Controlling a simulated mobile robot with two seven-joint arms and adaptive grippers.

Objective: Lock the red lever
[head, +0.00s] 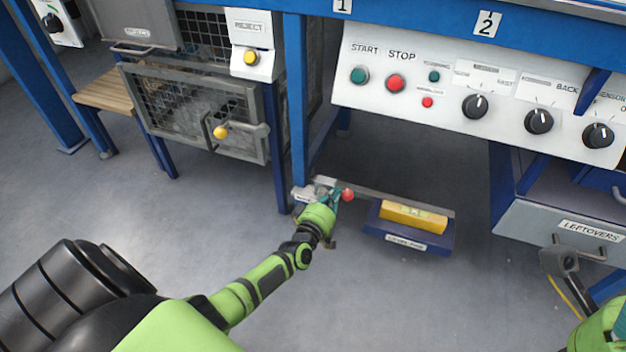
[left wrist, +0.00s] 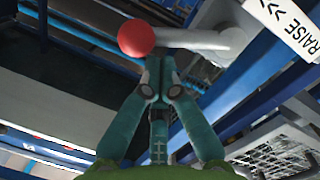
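The red lever shows as a red ball knob (head: 347,195) at the left end of the low grey bar, by the table leg in the head view. In the left wrist view the red knob (left wrist: 136,38) is at the upper middle, with its grey lever arm (left wrist: 218,40) running right. My left gripper (head: 331,190) is just left of the knob. In the left wrist view its teal fingertips (left wrist: 159,62) are close together, just below the lever arm beside the knob. I cannot tell whether they touch it.
A blue base with a yellow block (head: 413,216) sits right of the lever. A blue table leg (head: 297,110) stands just behind my gripper. The control panel (head: 460,90) hangs above. The leftovers drawer (head: 570,232) is at right. The floor in front is clear.

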